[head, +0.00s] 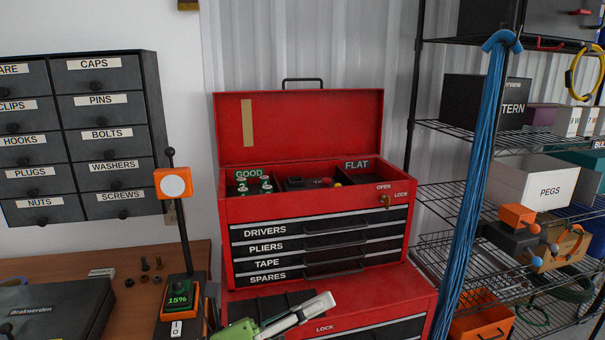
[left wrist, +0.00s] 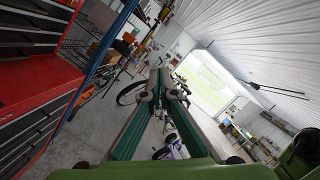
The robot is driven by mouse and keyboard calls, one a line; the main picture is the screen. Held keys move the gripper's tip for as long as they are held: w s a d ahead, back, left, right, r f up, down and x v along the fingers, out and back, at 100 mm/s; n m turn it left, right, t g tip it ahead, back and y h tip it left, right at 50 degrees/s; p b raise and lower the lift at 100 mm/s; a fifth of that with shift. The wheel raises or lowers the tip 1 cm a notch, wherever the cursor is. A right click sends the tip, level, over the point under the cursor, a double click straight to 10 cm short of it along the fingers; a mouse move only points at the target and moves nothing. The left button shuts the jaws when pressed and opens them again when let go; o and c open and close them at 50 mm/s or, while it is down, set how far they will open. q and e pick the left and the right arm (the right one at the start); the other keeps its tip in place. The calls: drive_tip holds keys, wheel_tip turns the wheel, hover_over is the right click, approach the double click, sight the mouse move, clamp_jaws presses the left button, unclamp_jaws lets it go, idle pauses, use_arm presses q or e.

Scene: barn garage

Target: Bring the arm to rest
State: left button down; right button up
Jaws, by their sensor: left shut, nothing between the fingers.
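My left gripper (left wrist: 165,92) shows in the left wrist view as two long dark green fingers with their tips close together. It is shut with nothing between the fingers, pointing out over open floor. In the head view, a green and pale grey part of my left arm (head: 285,317) shows at the bottom edge, in front of the red tool chest (head: 223,215). From here it looks clear of the upper drawers, but I cannot tell its gap to the lower cabinet. My right gripper is in neither view.
The chest's lid is up. A wooden bench (head: 120,258) with a dark case (head: 62,310) is at left, below labelled drawers (head: 110,110). Wire shelving (head: 455,193) and a hanging blue cable (head: 480,170) are at right. A bicycle (left wrist: 131,92) stands beyond my fingers.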

use_arm(q)
drive_tip(key=w+a+n+t+y, duration=0.5)
drive_tip(key=a+n+t+y, duration=0.55)
drive_tip(key=n, duration=0.85)
drive_tip(key=s+a+f+n+g+y, duration=0.35)
drive_tip(key=a+f+n, duration=0.3)
drive_tip(key=f, duration=0.35)
drive_tip(key=s+a+f+n+g+y, duration=0.2)
drive_tip(key=s+a+f+n+y, duration=0.3)
drive_tip(key=f+n, duration=0.4)
drive_tip(key=s+a+f+n+g, duration=0.1)
drive_tip(key=s+f+n+g, duration=0.1)
drive_tip(key=s+f+g, duration=0.6)
drive_tip(key=s+f+n+g, duration=0.2)
drive_tip(key=s+f, duration=0.4)
drive_tip(key=s, duration=0.7)
wheel_tip(320, 180, down, 28)
drive_tip(key=g+b, duration=0.1)
drive_tip(key=b, duration=0.1)
drive_tip(key=s+a+f+g+b, duration=0.1)
drive_tip(key=s+a+f, duration=0.2)
drive_tip(key=s+f, duration=1.5)
drive_tip(key=shift+b, duration=0.3)
